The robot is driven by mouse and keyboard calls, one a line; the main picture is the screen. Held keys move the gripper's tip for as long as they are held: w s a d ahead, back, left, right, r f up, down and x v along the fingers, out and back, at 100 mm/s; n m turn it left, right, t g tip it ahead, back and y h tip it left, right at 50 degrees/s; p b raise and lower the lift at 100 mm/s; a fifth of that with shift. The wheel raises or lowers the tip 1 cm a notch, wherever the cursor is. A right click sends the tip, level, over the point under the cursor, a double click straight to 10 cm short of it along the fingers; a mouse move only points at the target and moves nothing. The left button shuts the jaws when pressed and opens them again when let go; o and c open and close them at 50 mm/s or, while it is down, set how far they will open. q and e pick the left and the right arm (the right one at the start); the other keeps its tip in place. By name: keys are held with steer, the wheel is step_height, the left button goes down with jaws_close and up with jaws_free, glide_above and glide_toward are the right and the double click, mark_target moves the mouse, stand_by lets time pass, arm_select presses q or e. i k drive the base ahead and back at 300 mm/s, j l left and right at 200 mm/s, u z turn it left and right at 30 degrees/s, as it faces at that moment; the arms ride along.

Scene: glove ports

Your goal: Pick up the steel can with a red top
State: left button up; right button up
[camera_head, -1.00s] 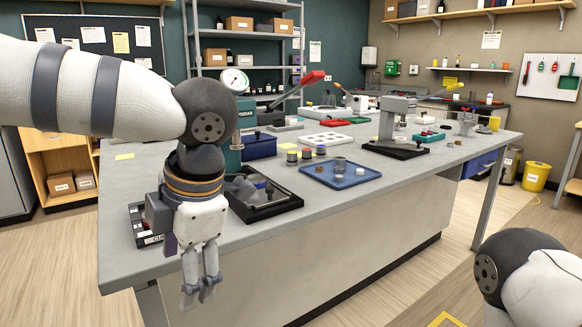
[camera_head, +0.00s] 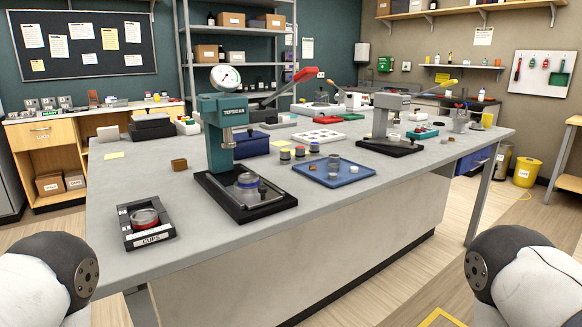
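Three small dark cans stand in a row on the grey bench beside the blue tray: a left can (camera_head: 284,153), a middle can (camera_head: 300,152) and a right can (camera_head: 314,147). They are too small for me to be sure which has a red top. A round steel piece with red on it (camera_head: 145,217) sits in the black holder marked CUPS (camera_head: 149,238) at the bench's near left. Only rounded parts of my two arms show, in the lower corners. Neither gripper is in view.
A green press (camera_head: 222,130) on a black base stands between the CUPS holder and the small cans. The blue tray (camera_head: 363,177) holds a few small pieces. A grey press (camera_head: 388,125) stands farther right. The bench's near edge (camera_head: 250,235) is clear.

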mark_target(300, 150)
steer(key=i+l+u, duration=0.1)
steer(key=l, duration=0.3)
steer(key=i+l, duration=0.2)
steer(key=l, duration=0.25)
steer(key=i+l+u, duration=0.15)
steer(key=l, duration=0.3)
steer(key=i+l, duration=0.1)
steer(key=l, duration=0.3)
steer(key=i+l+u, duration=0.15)
steer(key=l, duration=0.3)
steer(key=i+l+u, duration=0.1)
steer(key=l, duration=0.35)
